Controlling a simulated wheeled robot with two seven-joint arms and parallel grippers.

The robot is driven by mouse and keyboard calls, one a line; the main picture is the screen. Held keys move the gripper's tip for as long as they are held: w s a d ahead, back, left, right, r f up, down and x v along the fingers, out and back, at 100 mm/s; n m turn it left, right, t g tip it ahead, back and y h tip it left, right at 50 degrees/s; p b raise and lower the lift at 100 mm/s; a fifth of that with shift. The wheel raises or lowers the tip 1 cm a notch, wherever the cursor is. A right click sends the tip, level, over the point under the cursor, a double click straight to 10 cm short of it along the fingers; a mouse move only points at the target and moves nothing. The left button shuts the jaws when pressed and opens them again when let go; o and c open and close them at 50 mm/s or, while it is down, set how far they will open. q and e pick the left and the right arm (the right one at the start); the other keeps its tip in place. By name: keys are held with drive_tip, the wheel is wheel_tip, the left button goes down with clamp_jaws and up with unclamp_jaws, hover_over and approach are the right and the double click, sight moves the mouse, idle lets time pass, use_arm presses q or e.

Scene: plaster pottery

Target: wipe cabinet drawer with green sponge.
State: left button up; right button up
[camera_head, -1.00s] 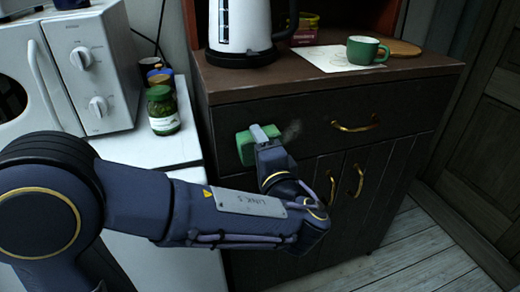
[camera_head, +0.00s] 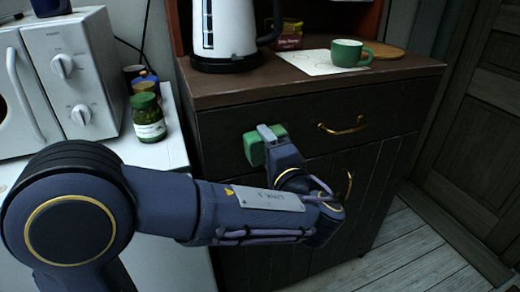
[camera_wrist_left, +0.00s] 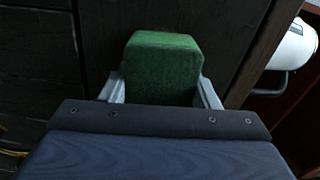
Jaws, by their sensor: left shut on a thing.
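The green sponge (camera_head: 254,150) is at the dark cabinet drawer front (camera_head: 225,125), left of the drawer's brass handle (camera_head: 342,126). My left gripper (camera_head: 268,136) is shut on it, with my arm reaching in from the left. In the left wrist view, the sponge (camera_wrist_left: 162,68) sits between the two grey fingers, in front of the dark wood. I cannot tell whether it is pressed flat on the drawer. No pale smudge shows on the visible drawer front; the sponge and gripper hide part of it. My right gripper is not in view.
A white kettle (camera_head: 222,30), a green cup (camera_head: 349,52) on a paper sheet (camera_head: 305,64) and a round board (camera_head: 386,50) stand on the cabinet top (camera_head: 225,90). A white counter with a green-filled jar (camera_head: 149,118) and microwave (camera_head: 60,80) is left.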

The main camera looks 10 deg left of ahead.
sight(240, 145)
use_arm(q)
drive_tip(key=shift+w+d, duration=0.9)
drive_tip(key=shift+d, duration=0.3)
drive_tip(key=shift+w+d, duration=0.5)
drive_tip(key=shift+d, duration=0.35)
drive_tip(key=shift+w+d, duration=0.5)
drive_tip(key=shift+d, duration=0.3)
drive_tip(key=shift+f, duration=0.1)
drive_tip(key=shift+s+a+b, duration=0.35)
drive_tip(key=shift+a+b, duration=0.15)
drive_tip(key=shift+a, duration=0.25)
drive_tip(key=shift+s+a+b, duration=0.4)
drive_tip(key=shift+a+b, duration=0.05)
drive_tip(key=shift+a, duration=0.25)
drive_tip(key=shift+s+a+b, duration=0.35)
drive_tip(key=shift+a+b, duration=0.15)
drive_tip(key=shift+a, duration=0.25)
drive_tip(key=shift+s+a+b, duration=0.4)
drive_tip(key=shift+s+a, duration=0.25)
drive_tip(key=shift+a, duration=0.25)
drive_tip(key=shift+s+a+b, duration=0.45)
drive_tip(key=shift+s+a, duration=0.25)
drive_tip(key=shift+a, duration=0.2)
drive_tip(key=shift+s+a+b, duration=0.4)
drive_tip(key=shift+s+a, duration=0.25)
drive_tip(key=shift+a, duration=0.25)
drive_tip(key=shift+s+d, duration=0.1)
drive_tip(key=shift+d, duration=0.05)
